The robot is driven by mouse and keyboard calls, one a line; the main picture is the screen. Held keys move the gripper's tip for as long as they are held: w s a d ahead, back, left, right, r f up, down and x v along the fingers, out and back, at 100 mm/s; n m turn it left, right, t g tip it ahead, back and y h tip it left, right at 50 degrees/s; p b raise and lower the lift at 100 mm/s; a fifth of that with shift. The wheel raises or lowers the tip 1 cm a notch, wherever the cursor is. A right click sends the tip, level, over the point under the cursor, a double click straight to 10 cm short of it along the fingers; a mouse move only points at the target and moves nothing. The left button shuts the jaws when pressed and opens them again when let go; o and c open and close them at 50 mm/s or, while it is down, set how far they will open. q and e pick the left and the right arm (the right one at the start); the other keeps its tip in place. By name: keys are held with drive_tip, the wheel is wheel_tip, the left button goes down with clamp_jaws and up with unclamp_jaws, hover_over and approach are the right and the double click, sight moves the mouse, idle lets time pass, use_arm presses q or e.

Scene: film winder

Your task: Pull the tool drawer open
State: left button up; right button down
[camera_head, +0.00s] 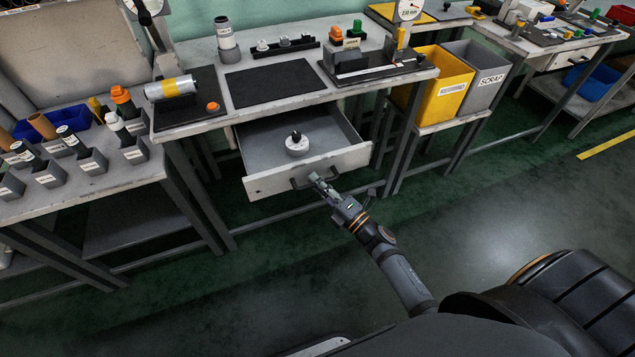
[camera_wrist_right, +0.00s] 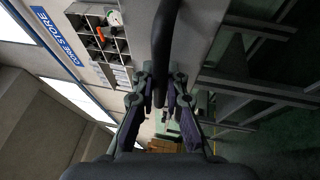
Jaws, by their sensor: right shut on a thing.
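The tool drawer (camera_head: 265,183) under the middle workbench is pulled well out, and its inside shows. A white round piece with a black knob (camera_head: 297,145) sits upright in it. The dark bar handle (camera_head: 298,184) is on the drawer's front. My right gripper (camera_head: 318,180) is at the handle's right part, shut on it. In the right wrist view the handle (camera_wrist_right: 166,40) runs down between the fingertips (camera_wrist_right: 160,92). The fingers hide part of the handle. My left gripper is in neither view.
The workbench (camera_head: 285,99) above holds a black mat (camera_head: 268,82) and several fixtures. A left bench (camera_head: 75,175) carries labelled holders. A yellow bin (camera_head: 446,87) and a grey scrap bin (camera_head: 482,75) stand right of the drawer. The green floor in front is clear.

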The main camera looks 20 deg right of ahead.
drive_tip(key=c, duration=1.4)
unclamp_jaws()
drive_tip(key=shift+o, duration=0.2)
drive_tip(key=v, duration=1.2)
drive_tip(key=s+d+f+m+g+h+p, duration=0.2)
drive_tip(key=d+f+m+h, duration=0.15)
drive_tip(key=f, duration=0.35)
drive_tip(key=s+d+f+m+g+h+p, duration=0.1)
drive_tip(key=s+d+f+m+g+h, duration=0.1)
drive_tip(key=f+m, duration=0.45)
drive_tip(key=s+d+f+m+g+h+p, duration=0.2)
drive_tip(key=d+f+m+g+h, duration=0.1)
drive_tip(key=f, duration=0.6)
drive_tip(key=s+a+f+m+g+p, duration=0.1)
drive_tip(key=s+f+m+g, duration=0.4)
drive_tip(key=s, duration=0.7)
drive_tip(key=s+a+f+m+g+p, duration=0.1)
drive_tip(key=s+f+m+g+p, duration=0.1)
drive_tip(key=s+f+m+g, duration=0.3)
drive_tip(key=s+f, duration=0.4)
drive_tip(key=s, duration=0.3)
drive_tip(key=shift+s+a+m+h, duration=0.25)
drive_tip(key=shift+s+m+h, duration=0.05)
drive_tip(key=shift+s+h, duration=0.05)
